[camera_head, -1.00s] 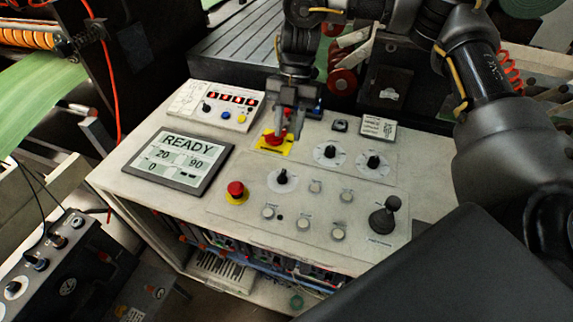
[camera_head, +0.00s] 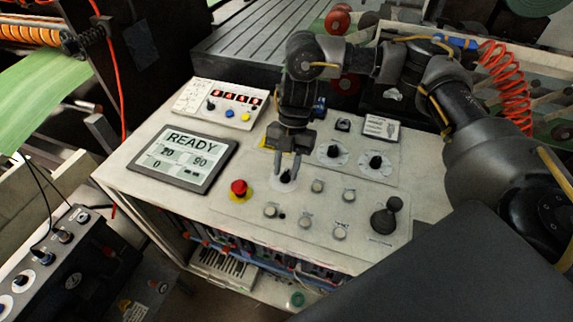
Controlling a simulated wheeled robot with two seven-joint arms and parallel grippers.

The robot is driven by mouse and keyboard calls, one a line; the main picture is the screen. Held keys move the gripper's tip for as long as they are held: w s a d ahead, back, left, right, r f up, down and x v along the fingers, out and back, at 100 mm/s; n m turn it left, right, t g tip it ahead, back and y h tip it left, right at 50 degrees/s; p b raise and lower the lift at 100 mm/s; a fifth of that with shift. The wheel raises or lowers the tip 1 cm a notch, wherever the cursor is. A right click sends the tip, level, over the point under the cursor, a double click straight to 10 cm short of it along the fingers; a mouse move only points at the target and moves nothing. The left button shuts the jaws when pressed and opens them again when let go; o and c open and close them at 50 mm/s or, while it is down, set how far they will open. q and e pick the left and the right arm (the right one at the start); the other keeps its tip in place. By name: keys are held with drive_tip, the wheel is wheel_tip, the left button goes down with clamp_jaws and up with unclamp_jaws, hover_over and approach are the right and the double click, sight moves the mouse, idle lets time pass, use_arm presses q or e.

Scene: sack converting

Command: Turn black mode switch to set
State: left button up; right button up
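Three black rotary knobs on pale round dials are on the sloped control panel (camera_head: 150,188): a front one (camera_head: 286,178), a middle one (camera_head: 333,151) and a right one (camera_head: 376,162). Their labels are too small to read, so I cannot tell by name which is the mode switch. My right gripper (camera_head: 288,174) points down at the front knob. Its two fingers are apart, one on each side of the knob; whether they touch it I cannot tell. My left gripper is out of view.
A red mushroom button (camera_head: 239,187) stands just left of the gripper. A display (camera_head: 182,158) reads READY. A black joystick (camera_head: 386,214) is at the right, with several pale buttons (camera_head: 317,186) between. The gripper mostly hides a yellow plate behind it.

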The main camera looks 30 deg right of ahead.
clamp_jaws()
drive_tip(key=shift+w+r+n+p, duration=0.1)
drive_tip(key=shift+r+n+p, duration=0.1)
drive_tip(key=shift+n+p, duration=0.45)
drive_tip(key=shift+a+n+g+h+p, duration=0.15)
drive_tip(key=shift+n+g+h+p, duration=0.4)
drive_tip(key=shift+n, duration=0.7)
drive_tip(key=shift+w+a+n+h+p, duration=0.1)
drive_tip(key=shift+n+h+p, duration=0.4)
drive_tip(key=shift+n, duration=0.7)
drive_tip(key=shift+f+n+h+p, duration=0.1)
drive_tip(key=shift+n+h+p, duration=0.25)
drive_tip(key=shift+n, duration=0.95)
drive_tip(key=shift+a, duration=0.1)
